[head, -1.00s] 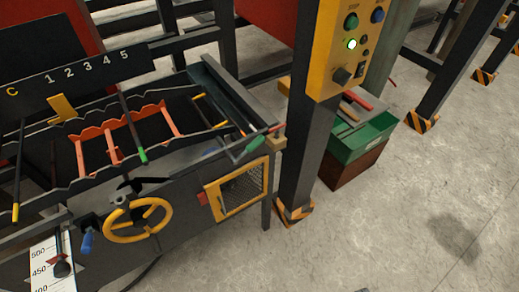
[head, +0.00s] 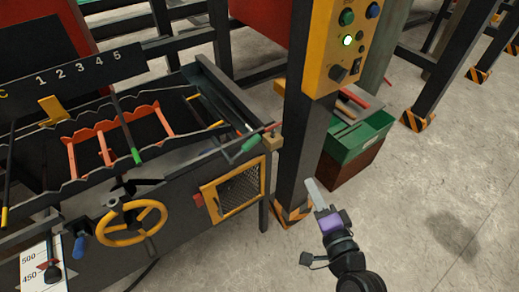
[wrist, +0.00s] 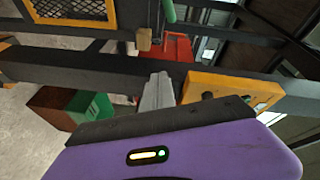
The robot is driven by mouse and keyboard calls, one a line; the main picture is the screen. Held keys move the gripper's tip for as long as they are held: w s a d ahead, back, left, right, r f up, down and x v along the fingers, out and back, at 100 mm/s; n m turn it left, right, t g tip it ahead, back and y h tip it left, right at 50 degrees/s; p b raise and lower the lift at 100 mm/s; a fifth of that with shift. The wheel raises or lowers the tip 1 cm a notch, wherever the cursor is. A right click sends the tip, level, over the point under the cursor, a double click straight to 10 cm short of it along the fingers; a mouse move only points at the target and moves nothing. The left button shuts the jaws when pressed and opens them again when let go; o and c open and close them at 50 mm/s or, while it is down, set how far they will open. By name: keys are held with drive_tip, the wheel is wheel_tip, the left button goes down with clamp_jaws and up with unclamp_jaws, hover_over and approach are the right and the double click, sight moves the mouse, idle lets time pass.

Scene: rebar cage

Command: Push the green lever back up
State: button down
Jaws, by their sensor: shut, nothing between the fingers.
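The green lever (head: 242,145) is at the right end of the dark machine in the head view. Its green handle hangs low, slanting out past the frame's right corner, beside a small wooden block (head: 272,141). The green handle also shows at the top of the wrist view (wrist: 169,11). My gripper (head: 313,187) is at the lower right in the head view, in front of the post's foot. It is apart from the lever, lower and to its right. Its pale fingers (wrist: 158,90) are together and empty in the wrist view.
A dark post (head: 301,150) with a yellow button panel (head: 334,50) stands between the machine and a green toolbox (head: 357,137). A yellow handwheel (head: 132,223) and a mesh guard (head: 238,192) are on the machine's front. The floor at right is clear.

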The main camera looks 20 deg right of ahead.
drive_tip(key=w+a+f+m+y, duration=0.2)
drive_tip(key=w+m, duration=0.3)
drive_tip(key=m, duration=0.1)
drive_tip(key=w+a+f+m+g+y, duration=0.1)
drive_tip(key=w+a+f+m+y, duration=0.1)
drive_tip(key=w+m, duration=0.3)
drive_tip(key=shift+a+f+m+y, duration=0.15)
drive_tip(key=shift+a+m+y, duration=0.2)
drive_tip(key=shift+m, duration=0.95)
drive_tip(key=shift+w+a, duration=0.1)
drive_tip(key=shift+w, duration=0.05)
drive_tip(key=w+a+r+p, duration=0.2)
drive_tip(key=w+a, duration=0.1)
drive_tip(key=w, duration=0.5)
drive_tip(key=shift+a+r+p, duration=0.15)
drive_tip(key=shift+a+p, duration=0.2)
drive_tip(key=shift+p, duration=0.05)
drive_tip(key=shift+w+r, duration=0.1)
drive_tip(key=shift+r, duration=0.05)
